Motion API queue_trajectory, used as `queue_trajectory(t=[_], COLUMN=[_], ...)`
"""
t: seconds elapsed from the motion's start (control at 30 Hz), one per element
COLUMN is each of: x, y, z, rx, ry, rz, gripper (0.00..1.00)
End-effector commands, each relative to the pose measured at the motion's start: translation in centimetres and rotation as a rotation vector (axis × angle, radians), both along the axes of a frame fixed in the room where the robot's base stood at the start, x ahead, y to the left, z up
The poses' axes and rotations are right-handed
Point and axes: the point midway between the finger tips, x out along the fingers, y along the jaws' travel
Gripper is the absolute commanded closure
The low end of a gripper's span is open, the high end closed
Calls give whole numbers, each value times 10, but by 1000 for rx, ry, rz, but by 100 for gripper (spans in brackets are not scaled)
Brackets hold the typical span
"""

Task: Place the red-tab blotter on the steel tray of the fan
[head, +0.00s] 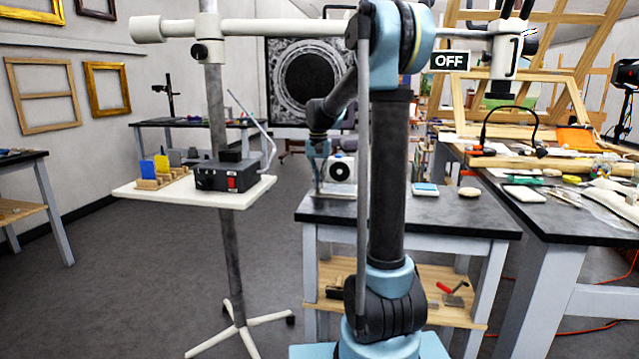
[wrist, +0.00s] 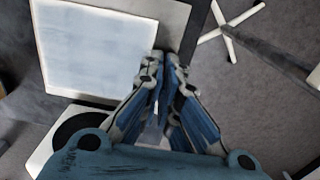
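The fan (head: 341,168) is a small white box with a round black opening, on the dark bench behind my arm. My gripper (head: 318,183) is just left of it, partly hidden. In the wrist view my gripper (wrist: 165,60) has its two fingers drawn close together. A pale square sheet or panel (wrist: 95,45) with a grey border lies left of the fingertips, its right edge close to them. I cannot tell whether this is the blotter or part of the tray. Below it is a white surface with a black round shape (wrist: 75,130). No red tab is visible.
A white shelf (head: 225,195) on a stand at left holds a black box (head: 222,178) with a red switch and a wooden rack (head: 160,181) with blue and yellow cards. A pale pad (head: 425,189) lies on the bench. The bench (head: 530,226) at right is cluttered.

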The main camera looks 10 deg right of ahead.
Motion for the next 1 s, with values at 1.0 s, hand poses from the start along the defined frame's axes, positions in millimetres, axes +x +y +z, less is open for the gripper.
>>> queue_trajectory(t=[1.0], x=[0], y=[-1], z=[28], rx=[0], ry=[0], rz=[-2], gripper=[75])
